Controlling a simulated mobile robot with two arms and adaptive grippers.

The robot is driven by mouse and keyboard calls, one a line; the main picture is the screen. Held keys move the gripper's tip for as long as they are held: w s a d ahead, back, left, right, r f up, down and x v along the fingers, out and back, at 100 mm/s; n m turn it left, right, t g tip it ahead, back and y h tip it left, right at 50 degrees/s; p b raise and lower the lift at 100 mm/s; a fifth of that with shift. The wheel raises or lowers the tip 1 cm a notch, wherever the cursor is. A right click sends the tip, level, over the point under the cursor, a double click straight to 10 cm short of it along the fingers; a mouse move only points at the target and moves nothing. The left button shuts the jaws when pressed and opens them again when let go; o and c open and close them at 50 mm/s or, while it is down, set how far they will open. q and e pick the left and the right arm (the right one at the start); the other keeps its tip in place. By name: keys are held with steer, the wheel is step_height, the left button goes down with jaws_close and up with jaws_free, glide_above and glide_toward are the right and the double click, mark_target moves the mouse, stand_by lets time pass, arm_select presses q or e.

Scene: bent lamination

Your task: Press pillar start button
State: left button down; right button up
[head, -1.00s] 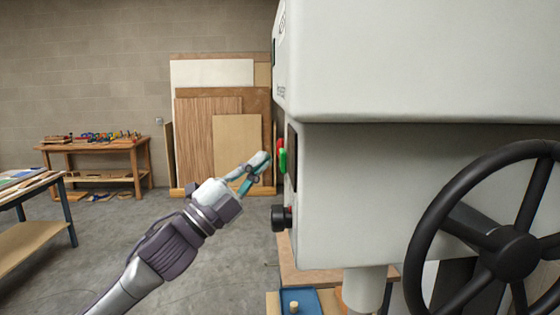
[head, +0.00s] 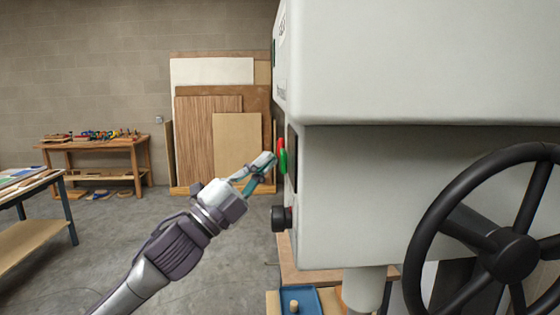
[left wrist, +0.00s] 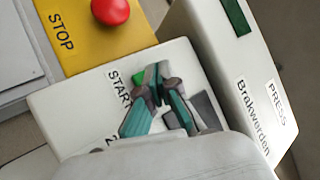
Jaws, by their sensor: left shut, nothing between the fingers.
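The pillar of the pale grey machine (head: 380,200) carries a green start button (head: 283,160) on its left-facing side, seen edge-on in the head view. In the left wrist view a green part of the start button (left wrist: 138,77) shows beside the START label, partly hidden by my fingers. My left gripper (head: 268,163) is shut and empty, its tips just left of the green button. In the left wrist view my left gripper (left wrist: 158,82) is over the white START panel (left wrist: 70,108). I cannot tell whether the tips touch the button. My right gripper is not in view.
A red STOP button (left wrist: 110,10) sits on a yellow plate (left wrist: 75,45) beside the START panel. A black knob (head: 281,218) sticks out lower on the pillar. A black handwheel (head: 510,252) stands at the right.

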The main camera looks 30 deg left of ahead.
arm_select(q)
steer(key=shift+w+d, duration=0.25)
steer(key=shift+d, duration=0.15)
stand_by(0.5)
stand_by(0.3)
steer(key=shift+s+a, duration=0.45)
steer(key=shift+a, duration=0.3)
steer(key=shift+b, duration=0.3)
steer(key=s+a+b, duration=0.1)
steer(key=a+b, duration=0.1)
steer(key=s+a+b, duration=0.1)
steer(key=a+b, duration=0.1)
steer(key=shift+s+a, duration=0.1)
steer(key=shift+s, duration=0.2)
